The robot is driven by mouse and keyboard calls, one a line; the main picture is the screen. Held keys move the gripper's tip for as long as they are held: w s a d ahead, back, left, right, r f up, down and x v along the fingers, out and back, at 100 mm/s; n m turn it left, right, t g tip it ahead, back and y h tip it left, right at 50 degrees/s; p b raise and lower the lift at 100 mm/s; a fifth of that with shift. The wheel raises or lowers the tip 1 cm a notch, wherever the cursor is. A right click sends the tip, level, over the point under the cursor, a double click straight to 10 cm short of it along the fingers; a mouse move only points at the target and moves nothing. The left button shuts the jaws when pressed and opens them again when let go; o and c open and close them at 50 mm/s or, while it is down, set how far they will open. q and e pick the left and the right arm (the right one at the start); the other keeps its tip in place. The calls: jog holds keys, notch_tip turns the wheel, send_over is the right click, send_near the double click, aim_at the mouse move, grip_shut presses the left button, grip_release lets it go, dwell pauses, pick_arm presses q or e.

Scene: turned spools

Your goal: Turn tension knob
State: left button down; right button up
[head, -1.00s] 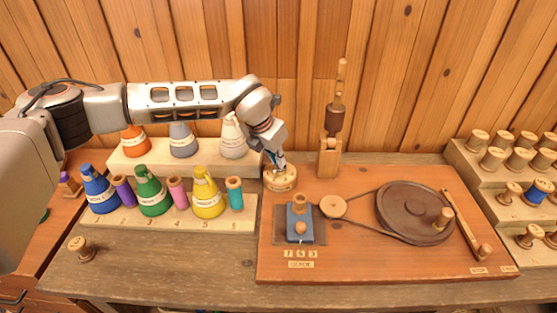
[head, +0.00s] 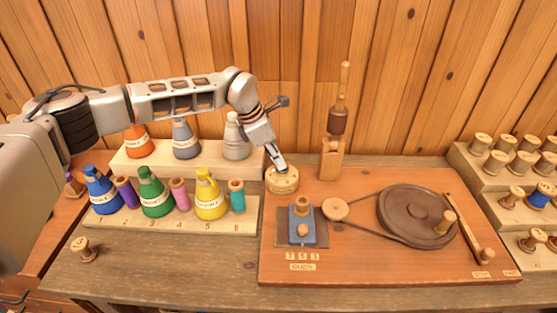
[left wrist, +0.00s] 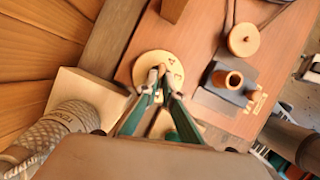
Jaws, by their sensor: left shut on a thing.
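The tension knob (head: 284,185) is a round pale wooden dial at the back left corner of the reddish-brown board (head: 400,268). In the left wrist view its round face (left wrist: 148,61) shows dark marks near the rim. My left gripper (head: 281,168) comes down on it from the upper left. In the left wrist view its two fingertips (left wrist: 160,75) are close together over the middle of the dial, shut on its raised grip, which they mostly hide. My right gripper is in neither view.
A blue block (head: 301,221) with a wooden top stands just in front of the knob. A wooden post (head: 331,158) rises to its right. Coloured thread cones, including a yellow one (head: 209,197), stand left. A large brown wheel (head: 415,212) is belted to a small pulley (head: 335,209).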

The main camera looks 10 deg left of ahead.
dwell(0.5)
pick_arm(q)
jog(key=c, duration=2.2)
grip_release()
jog(key=v, duration=1.2)
